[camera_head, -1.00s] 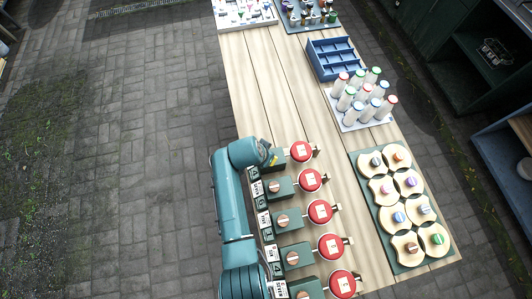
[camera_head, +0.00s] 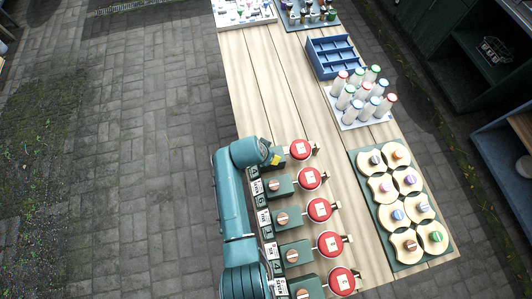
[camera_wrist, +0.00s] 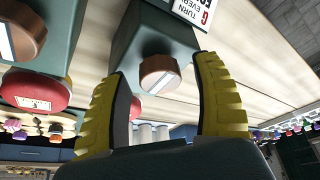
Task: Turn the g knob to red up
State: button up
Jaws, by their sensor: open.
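In the wrist view, a round brown knob (camera_wrist: 159,75) with a pale stripe across its face sits on a teal box (camera_wrist: 150,35). A white label (camera_wrist: 193,10) with a red G is beside it. The stripe runs slightly slanted; I cannot make out a red end. My gripper (camera_wrist: 163,88) is open, with one yellow finger on each side of the knob. I cannot tell whether either finger touches it. In the head view my gripper (camera_head: 276,158) is at the far end of the row of teal boxes and hides this knob.
More teal boxes with brown knobs (camera_head: 282,219) and red round lids (camera_head: 319,210) run along the table's left edge. Pale discs lie on a green tray (camera_head: 400,262) at right. White bottles (camera_head: 362,100) and a blue divided tray (camera_head: 335,57) stand further back. Middle planks are clear.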

jog(key=shift+r, duration=0.1)
jog(key=v, duration=1.1)
jog(key=shift+s+r, duration=0.2)
jog(key=shift+r, duration=0.15)
jog(key=shift+a, duration=0.1)
